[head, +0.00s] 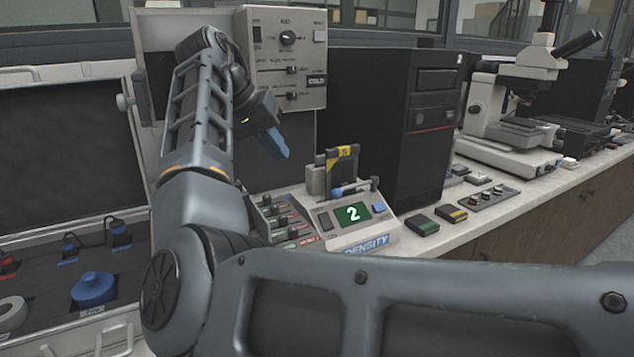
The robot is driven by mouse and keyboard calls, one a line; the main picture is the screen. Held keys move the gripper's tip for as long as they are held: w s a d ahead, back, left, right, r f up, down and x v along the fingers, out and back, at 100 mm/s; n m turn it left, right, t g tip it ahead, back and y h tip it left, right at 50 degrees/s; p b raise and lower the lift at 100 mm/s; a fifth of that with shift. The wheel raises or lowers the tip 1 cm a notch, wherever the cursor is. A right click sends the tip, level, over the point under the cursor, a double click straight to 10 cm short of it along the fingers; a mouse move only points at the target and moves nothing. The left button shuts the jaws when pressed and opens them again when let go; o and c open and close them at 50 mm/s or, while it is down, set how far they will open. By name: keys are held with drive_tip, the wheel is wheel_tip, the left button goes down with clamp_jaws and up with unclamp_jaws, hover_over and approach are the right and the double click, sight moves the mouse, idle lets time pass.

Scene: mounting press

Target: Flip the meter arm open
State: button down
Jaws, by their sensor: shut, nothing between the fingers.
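The density meter (378,237) sits on the counter at the middle of the head view, with a green display reading 2. A dark frame with a yellow tag (344,153), which looks like the meter arm, stands upright at the back of the meter. A low bar with a blue part lies in front of its base. My gripper (283,147), with blue fingertips, is shut and empty. It is up and to the left of the meter arm, apart from it in the picture, pointing down to the right.
A control panel with knobs (286,60) is behind my gripper. A black computer tower (432,130) stands right of the meter. Small button boxes (450,214) lie in front of it. A microscope (512,110) is farther right. An open case (60,262) is at left.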

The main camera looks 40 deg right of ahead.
drive_tip(key=x, duration=0.4)
drive_tip(key=s+x, duration=0.1)
drive_tip(key=x, duration=0.2)
drive_tip(key=s+d+p+x, duration=0.1)
drive_tip(key=x, duration=0.3)
drive_tip(key=shift+d+r, duration=0.1)
drive_tip(key=shift+r, duration=0.1)
drive_tip(key=shift+s+d+f, duration=0.15)
drive_tip(key=shift+s+d, duration=0.25)
drive_tip(key=shift+s, duration=0.1)
drive_tip(key=shift+s+p, duration=0.2)
drive_tip(key=shift+p, duration=0.2)
drive_tip(key=shift+s+n, duration=0.3)
drive_tip(key=shift+n, duration=0.1)
